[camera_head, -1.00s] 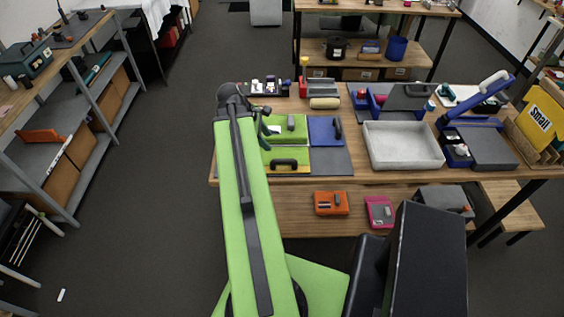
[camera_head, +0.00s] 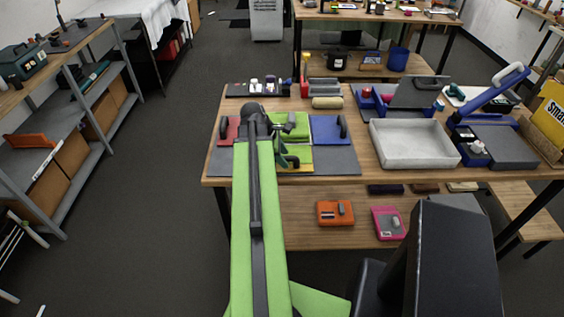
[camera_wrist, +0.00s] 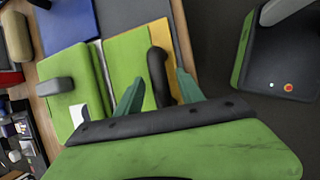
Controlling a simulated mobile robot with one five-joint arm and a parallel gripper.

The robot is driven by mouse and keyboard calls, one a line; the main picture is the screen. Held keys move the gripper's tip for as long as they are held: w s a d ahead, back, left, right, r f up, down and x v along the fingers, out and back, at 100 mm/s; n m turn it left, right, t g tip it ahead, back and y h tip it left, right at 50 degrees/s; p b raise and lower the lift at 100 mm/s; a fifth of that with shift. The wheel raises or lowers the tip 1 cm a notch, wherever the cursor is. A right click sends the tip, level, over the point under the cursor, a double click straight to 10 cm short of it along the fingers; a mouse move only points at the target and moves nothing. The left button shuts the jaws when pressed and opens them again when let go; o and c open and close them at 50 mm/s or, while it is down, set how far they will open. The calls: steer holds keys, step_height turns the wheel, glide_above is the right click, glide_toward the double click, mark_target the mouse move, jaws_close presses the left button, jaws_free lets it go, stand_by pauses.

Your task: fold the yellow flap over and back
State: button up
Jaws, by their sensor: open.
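The yellow-edged flap (camera_wrist: 126,50) lies on the dark mat in the wrist view, with a green face and a yellow strip along one side. In the head view a yellow patch of it (camera_head: 305,158) shows beside my arm. Its dark curved handle (camera_wrist: 157,65) stands up between the fingers of my gripper (camera_wrist: 158,88). The gripper is open, one teal finger on each side of the handle. Whether either finger touches it I cannot tell. In the head view my gripper (camera_head: 287,160) covers the handle.
A green panel with a grey grip (camera_wrist: 60,86) lies beside the flap. A red panel (camera_head: 230,128) and a blue panel (camera_head: 325,128) flank it on the mat (camera_head: 336,161). A grey tray (camera_head: 412,160) stands to the right. A cream roll (camera_head: 327,102) lies behind.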

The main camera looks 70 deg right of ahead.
steer(key=shift+c, duration=0.5)
jaws_close()
steer(key=shift+a, duration=0.1)
stand_by(0.7)
